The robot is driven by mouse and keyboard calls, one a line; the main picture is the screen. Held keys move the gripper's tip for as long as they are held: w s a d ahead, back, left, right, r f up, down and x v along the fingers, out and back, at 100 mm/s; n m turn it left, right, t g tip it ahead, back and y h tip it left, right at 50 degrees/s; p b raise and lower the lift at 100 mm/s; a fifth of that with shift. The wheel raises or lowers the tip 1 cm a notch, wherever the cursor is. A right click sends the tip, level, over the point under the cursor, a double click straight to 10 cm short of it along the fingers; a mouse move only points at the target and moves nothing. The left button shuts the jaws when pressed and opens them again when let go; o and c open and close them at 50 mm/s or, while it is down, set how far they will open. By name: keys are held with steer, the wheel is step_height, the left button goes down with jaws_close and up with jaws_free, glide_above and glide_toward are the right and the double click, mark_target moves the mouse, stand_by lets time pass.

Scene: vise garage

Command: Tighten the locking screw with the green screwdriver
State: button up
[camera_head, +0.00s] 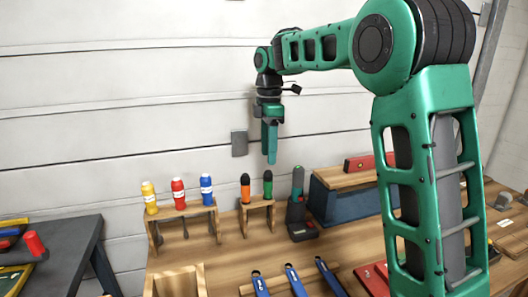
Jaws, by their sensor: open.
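The green screwdriver (268,184) stands upright in a small wooden rack (257,203), its green and black handle on top and its lower part below the shelf. An orange-handled screwdriver (245,188) stands beside it on the left. My gripper (271,158) hangs in the air above the rack, fingers pointing down and apart from the handles. It is seen side-on, open with nothing visible in it. I cannot make out the locking screw or a vise in this view.
A larger wooden rack (187,214) holds yellow, red and blue-capped tools to the left. A dark holder (301,215) with a teal-topped tool stands just right of the screwdriver rack. A blue block (340,202) with a wooden top lies beyond it. Several blue-handled tools lie in front.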

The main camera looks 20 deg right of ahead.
mark_target(268, 180)
steer(key=shift+w+a+f, duration=0.1)
steer(key=shift+a+f, duration=0.05)
steer(key=shift+f, duration=0.45)
step_height(268, 180, down, 10)
steer(key=shift+r, duration=0.2)
jaws_close()
steer(key=c, duration=0.8)
jaws_free()
jaws_close()
steer(key=shift+r, duration=6.35)
